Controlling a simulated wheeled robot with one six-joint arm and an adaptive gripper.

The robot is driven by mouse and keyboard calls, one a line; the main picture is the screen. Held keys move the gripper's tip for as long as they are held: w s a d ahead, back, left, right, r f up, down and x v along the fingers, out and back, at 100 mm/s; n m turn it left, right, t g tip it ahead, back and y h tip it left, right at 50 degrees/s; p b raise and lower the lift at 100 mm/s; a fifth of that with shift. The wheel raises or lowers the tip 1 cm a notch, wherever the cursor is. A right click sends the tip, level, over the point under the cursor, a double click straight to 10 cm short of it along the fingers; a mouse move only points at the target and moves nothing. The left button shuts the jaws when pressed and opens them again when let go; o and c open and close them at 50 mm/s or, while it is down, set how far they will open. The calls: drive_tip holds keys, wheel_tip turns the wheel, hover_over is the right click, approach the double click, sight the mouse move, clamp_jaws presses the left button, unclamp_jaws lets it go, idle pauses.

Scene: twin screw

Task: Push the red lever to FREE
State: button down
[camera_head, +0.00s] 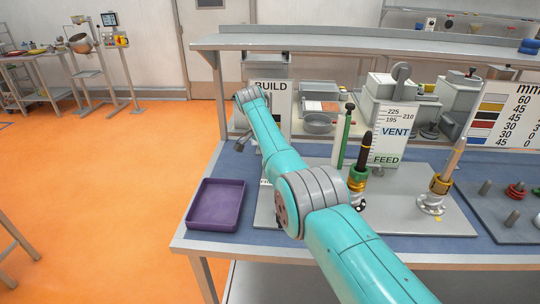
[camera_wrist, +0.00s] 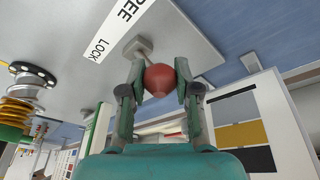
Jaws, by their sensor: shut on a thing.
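The red lever's round knob (camera_wrist: 161,80) is between the two fingers of my gripper (camera_wrist: 160,72) in the wrist view, and the fingers are shut on it. The lever's grey pivot (camera_wrist: 138,46) sits on a light grey plate (camera_wrist: 190,35). A white label strip (camera_wrist: 115,32) beside it reads LOCK, with a cut-off word ending in EE at the picture's top. The pivot is near the LOCK end. In the head view the lever and the gripper's fingertips are hidden behind my arm.
A purple tray (camera_head: 216,204) stands at the table's front left. Two upright spindles, one dark with green and gold (camera_head: 358,178), one tan with gold (camera_head: 441,182), stand right of my arm. A VENT and FEED sign (camera_head: 393,133) and grey machines are behind.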

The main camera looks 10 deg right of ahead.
drive_tip(key=shift+a, duration=0.3)
drive_tip(key=c, duration=0.8)
unclamp_jaws()
drive_tip(key=shift+f, duration=0.1)
drive_tip(key=shift+d, duration=0.1)
drive_tip(key=v, duration=1.2)
